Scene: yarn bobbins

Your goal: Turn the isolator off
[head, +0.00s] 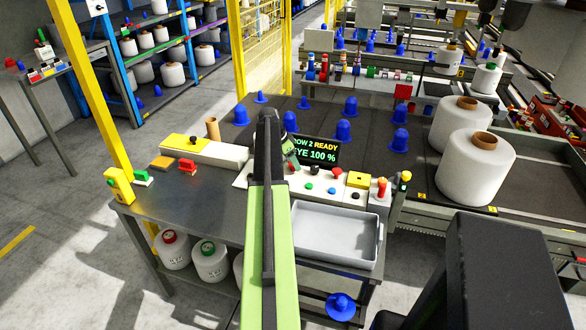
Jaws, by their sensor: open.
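A control panel (312,181) with coloured buttons stands on the workbench in the head view. A yellow block with a dark knob (358,181) sits at its right end. A yellow plate with a small dark knob (188,141) lies on a long white box at the left. A yellow box (118,186) is fixed at the foot of the yellow post. I cannot tell for certain which one is the isolator, nor its switch position. My gripper (291,153) is open, small in view and partly hidden by my arm, in front of the display above the panel.
A grey tray (322,256) sits at the bench front, right of my arm. Large white bobbins (476,168) and several blue cones (343,131) stand behind. Red and green blocks (188,167) lie at the bench's left.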

